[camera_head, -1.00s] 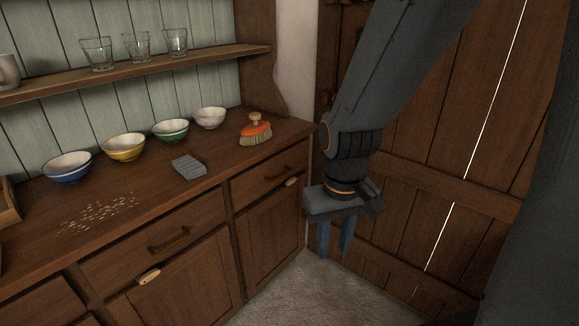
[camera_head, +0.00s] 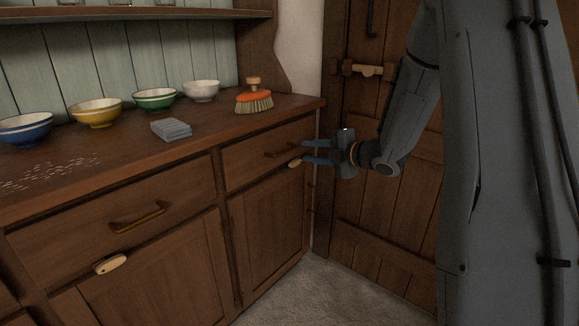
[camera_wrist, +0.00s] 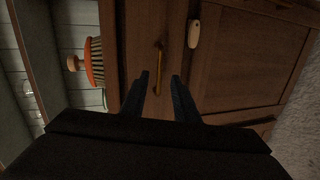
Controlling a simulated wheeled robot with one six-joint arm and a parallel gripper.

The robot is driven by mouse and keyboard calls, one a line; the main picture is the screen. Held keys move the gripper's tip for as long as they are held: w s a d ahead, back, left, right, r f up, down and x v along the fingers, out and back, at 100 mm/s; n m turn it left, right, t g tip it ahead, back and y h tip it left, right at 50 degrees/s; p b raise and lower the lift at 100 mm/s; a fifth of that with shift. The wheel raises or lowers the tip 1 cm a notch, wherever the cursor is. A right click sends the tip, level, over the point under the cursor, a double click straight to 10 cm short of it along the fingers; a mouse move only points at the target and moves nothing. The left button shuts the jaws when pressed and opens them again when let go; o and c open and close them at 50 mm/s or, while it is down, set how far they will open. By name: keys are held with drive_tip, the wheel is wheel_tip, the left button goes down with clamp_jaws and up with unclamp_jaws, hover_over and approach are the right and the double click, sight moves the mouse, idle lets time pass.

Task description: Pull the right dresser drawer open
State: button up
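The right dresser drawer (camera_head: 257,160) is shut, its front flush with the dresser. Its bar handle (camera_head: 284,151) is in the middle of the front; in the wrist view the handle (camera_wrist: 161,62) looks brassy and lies ahead, between the lines of the two fingers. My gripper (camera_head: 304,152) points at the drawer front from the right, with its fingers apart and nothing between them. In the wrist view the fingertips (camera_wrist: 160,76) stand on either side of the handle's near end. I cannot tell whether the handle is between them in depth.
A pale wooden latch (camera_head: 296,163) sits just below the drawer. An orange brush (camera_head: 254,102), a grey folded cloth (camera_head: 171,130) and several bowls (camera_head: 154,99) stand on the dresser top. A plank door (camera_head: 385,215) is behind my arm. The floor (camera_head: 320,290) in front is clear.

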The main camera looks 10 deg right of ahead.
sight(287, 151)
drive_tip(key=w+a+f+n+y+b, duration=0.1)
drive_tip(key=w+a+f, duration=0.1)
drive_tip(key=w+a, duration=0.3)
drive_tip(key=shift+w+n+b, duration=0.3)
drive_tip(key=shift+w+b, duration=0.05)
drive_tip(key=shift+w, duration=0.2)
drive_tip(key=shift+f, duration=0.1)
clamp_jaws()
